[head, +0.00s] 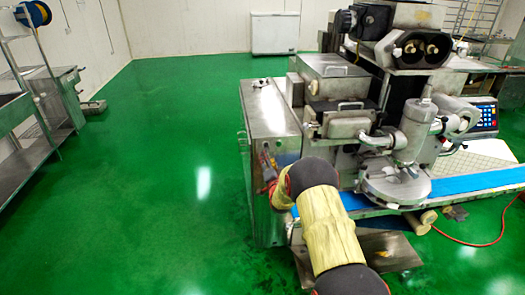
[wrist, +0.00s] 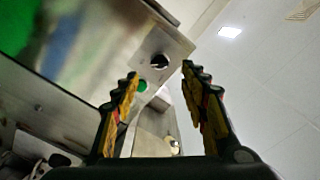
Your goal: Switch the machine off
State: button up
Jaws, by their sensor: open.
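The encrusting machine (head: 345,125) stands at the right in the head view, with a steel cabinet (head: 268,110) on its left side. In the wrist view a steel panel (wrist: 178,48) carries a dark round knob or switch (wrist: 159,62) and a green button (wrist: 142,85). My gripper (wrist: 159,72) is open, its yellow-padded fingers on either side of the knob in the picture. Nothing is between the fingers that I can see held; whether they touch the panel I cannot tell. In the head view my arm reaches to the cabinet's front and mostly hides the gripper.
A blue conveyor belt (head: 465,184) runs along the machine's front right. A keypad box (head: 484,116) sits at the far right. A red cable (head: 470,243) lies on the floor. Steel tables (head: 62,82) stand at the left. The green floor (head: 150,175) between is clear.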

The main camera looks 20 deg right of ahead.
aim_at(266, 146)
jog(key=x, duration=0.7)
jog(key=shift+w+b, duration=0.3)
jog(key=shift+w, duration=0.05)
jog(key=shift+d+f, duration=0.1)
jog(key=shift+c, duration=1.4)
jog(key=c, duration=0.7)
grip_shut()
